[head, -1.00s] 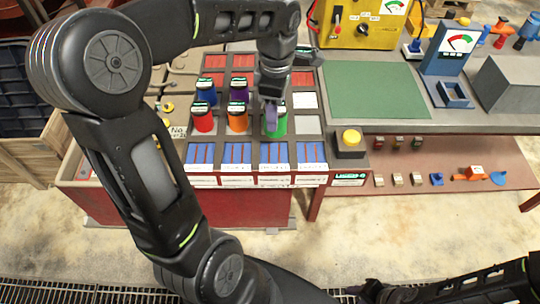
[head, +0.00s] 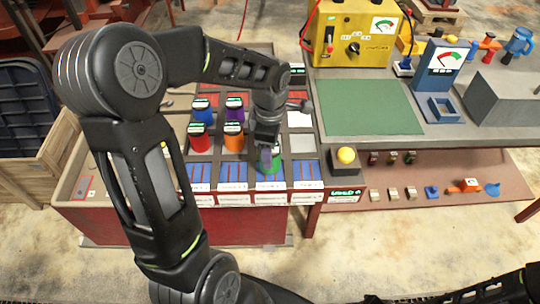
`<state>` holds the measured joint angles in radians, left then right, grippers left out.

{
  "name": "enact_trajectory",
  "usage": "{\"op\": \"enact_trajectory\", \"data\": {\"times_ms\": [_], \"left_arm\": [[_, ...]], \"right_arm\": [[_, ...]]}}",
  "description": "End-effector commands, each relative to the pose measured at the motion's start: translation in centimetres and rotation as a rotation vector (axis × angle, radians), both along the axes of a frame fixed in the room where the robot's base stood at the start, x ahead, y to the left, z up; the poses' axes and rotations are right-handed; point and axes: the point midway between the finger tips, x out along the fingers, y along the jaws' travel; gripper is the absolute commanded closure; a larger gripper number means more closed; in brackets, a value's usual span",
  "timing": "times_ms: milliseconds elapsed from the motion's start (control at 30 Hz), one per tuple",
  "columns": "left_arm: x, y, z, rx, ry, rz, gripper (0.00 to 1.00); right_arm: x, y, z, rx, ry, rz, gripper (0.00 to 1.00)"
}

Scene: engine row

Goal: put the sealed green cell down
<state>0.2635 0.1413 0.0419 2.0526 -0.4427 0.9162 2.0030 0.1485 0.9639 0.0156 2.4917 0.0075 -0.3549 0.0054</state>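The green cell (head: 276,164) is at the lower end of my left gripper (head: 268,158), over the front row of blue-striped compartments, near the third from the left. The fingers overlap its top and appear closed on it. I cannot tell whether its base touches the rack (head: 222,160). A red cell (head: 199,139) and an orange cell (head: 234,140) stand in the rack to the left, with a blue cell (head: 202,110) and a purple cell (head: 234,110) behind them. Only a sliver of my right arm's end (head: 374,300) shows at the bottom edge; its fingers cannot be made out.
A yellow button box (head: 345,157) stands right of the rack. Beyond it are a green mat (head: 370,107), a yellow tester (head: 351,34) and a blue gauge stand (head: 444,65). A lower shelf (head: 450,170) holds small parts. A wooden crate (head: 45,165) is at the left.

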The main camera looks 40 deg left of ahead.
Motion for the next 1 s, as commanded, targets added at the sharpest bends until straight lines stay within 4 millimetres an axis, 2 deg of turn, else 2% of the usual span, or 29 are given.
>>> {"op": "enact_trajectory", "data": {"times_ms": [200, 600, 633, 867, 1000], "left_arm": [[0.0, 0.0, -2.5, 0.000, 0.001, 0.001, 1.00], [0.0, 0.0, -3.1, 0.000, -0.001, 0.000, 1.00], [0.0, 0.0, -2.9, 0.000, 0.000, 0.000, 0.48], [0.0, 0.0, -2.9, 0.000, 0.001, 0.000, 0.29], [0.0, 0.0, -2.9, 0.000, 0.001, 0.000, 0.28]], "right_arm": [[-0.1, 0.0, 0.5, -0.002, 0.002, -0.001, 0.64], [0.0, 0.0, -0.1, -0.001, 0.000, 0.000, 0.64], [0.0, 0.0, 0.1, 0.000, 0.000, 0.000, 0.64], [0.0, 0.0, 0.1, 0.000, 0.000, 0.000, 0.64], [0.0, 0.0, 0.1, 0.000, 0.000, 0.000, 0.64]]}}
